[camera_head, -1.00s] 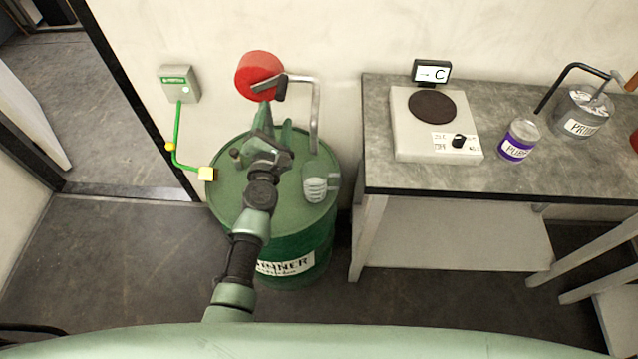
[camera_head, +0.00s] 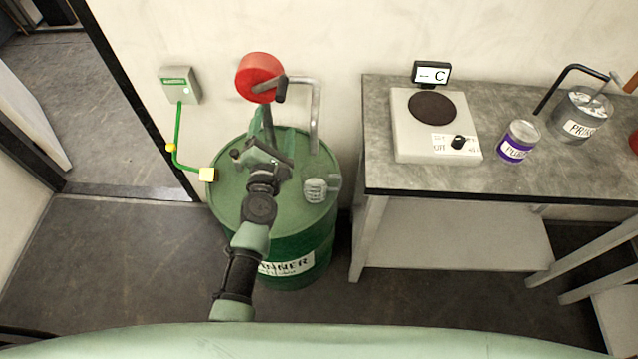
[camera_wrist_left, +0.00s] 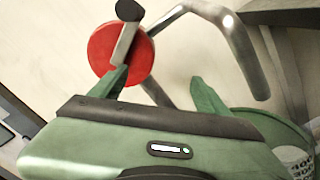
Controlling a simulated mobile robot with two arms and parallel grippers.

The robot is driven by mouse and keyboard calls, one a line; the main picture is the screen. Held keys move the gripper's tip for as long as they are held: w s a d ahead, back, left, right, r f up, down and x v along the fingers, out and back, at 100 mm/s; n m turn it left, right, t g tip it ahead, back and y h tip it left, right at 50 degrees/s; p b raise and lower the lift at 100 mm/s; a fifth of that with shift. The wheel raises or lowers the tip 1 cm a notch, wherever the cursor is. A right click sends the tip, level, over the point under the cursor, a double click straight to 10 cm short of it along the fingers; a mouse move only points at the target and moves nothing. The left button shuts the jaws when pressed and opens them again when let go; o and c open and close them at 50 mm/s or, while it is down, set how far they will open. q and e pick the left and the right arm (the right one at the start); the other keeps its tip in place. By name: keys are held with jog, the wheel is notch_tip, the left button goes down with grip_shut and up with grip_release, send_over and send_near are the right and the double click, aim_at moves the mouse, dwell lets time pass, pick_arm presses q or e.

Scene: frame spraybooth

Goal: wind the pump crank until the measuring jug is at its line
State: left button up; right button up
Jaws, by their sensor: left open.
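The pump has a round red body (camera_head: 259,77) above a green drum (camera_head: 290,225) with a white label. Its crank ends in a dark handle (camera_head: 281,90), which also shows in the left wrist view (camera_wrist_left: 128,12). A bent metal spout (camera_head: 316,115) comes down on the pump's right. The small grey measuring jug (camera_head: 315,190) stands on the drum lid; its level and line are too small to read. My left gripper (camera_head: 274,128) is open and empty, just below the crank. In the left wrist view its parted fingers (camera_wrist_left: 160,80) point toward the pump. My right gripper is not in view.
A bench (camera_head: 510,185) on the right carries a scale-like device (camera_head: 410,135), a small display (camera_head: 431,74), a purple-labelled tin (camera_head: 518,141) and a larger can (camera_head: 580,115). A green cable (camera_head: 177,135) links a wall box (camera_head: 180,85) to the drum's left rim.

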pick_arm(q)
jog(key=s, duration=0.5)
jog(key=shift+s+d+f, duration=0.15)
jog(key=shift+s+d, duration=0.05)
jog(key=shift+d, duration=0.1)
